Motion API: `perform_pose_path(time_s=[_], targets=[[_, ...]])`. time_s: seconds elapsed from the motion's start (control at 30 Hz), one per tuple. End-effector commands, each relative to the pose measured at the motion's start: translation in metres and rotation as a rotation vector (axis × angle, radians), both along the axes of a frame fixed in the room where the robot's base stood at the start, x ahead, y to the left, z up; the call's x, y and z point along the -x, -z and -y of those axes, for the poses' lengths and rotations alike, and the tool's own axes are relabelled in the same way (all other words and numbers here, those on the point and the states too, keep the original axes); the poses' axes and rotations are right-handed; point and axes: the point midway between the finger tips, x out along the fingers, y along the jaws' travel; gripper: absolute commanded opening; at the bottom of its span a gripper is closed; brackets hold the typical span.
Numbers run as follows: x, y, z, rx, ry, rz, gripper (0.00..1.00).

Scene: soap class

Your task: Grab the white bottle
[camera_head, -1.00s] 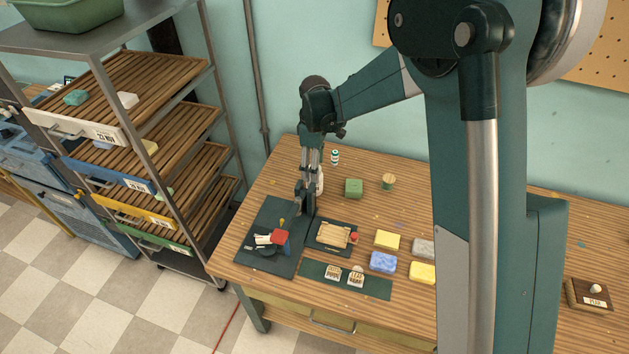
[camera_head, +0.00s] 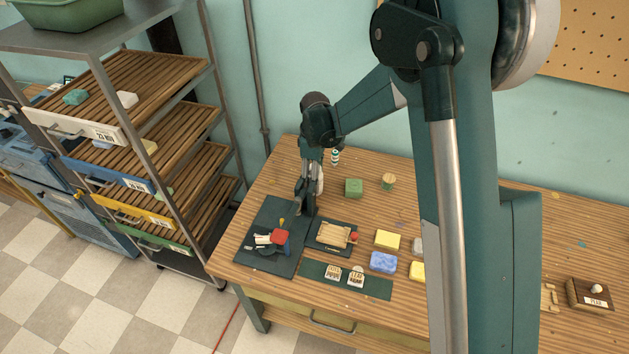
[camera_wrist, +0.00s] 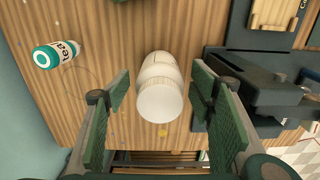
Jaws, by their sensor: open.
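The white bottle (camera_wrist: 160,90) stands on the wooden table in the wrist view, between the two green-padded fingers of my gripper (camera_wrist: 160,112). The fingers are apart, with a visible gap on each side of the bottle. In the head view my gripper (camera_head: 308,195) points down at the back left of the table, and only a sliver of the white bottle (camera_head: 320,180) shows beside it. The rest of the bottle is hidden behind the gripper there.
A small bottle labelled "tea" (camera_wrist: 56,54) stands left of the white bottle; it also shows in the head view (camera_head: 335,157). A dark mat (camera_head: 262,262) with tools lies in front of my gripper. A green block (camera_head: 354,187) is to the right. A shelf rack (camera_head: 150,130) stands left.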

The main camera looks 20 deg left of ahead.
Motion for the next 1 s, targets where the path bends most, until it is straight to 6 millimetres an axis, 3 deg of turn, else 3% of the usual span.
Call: perform_pose_path(time_s=[0.23, 0.8, 1.0], targets=[[0.000, 0.019, 0.000, 0.000, 0.000, 0.000, 0.54], [0.000, 0.019, 0.000, 0.000, 0.000, 0.000, 0.54], [0.000, 0.019, 0.000, 0.000, 0.000, 0.000, 0.29]])
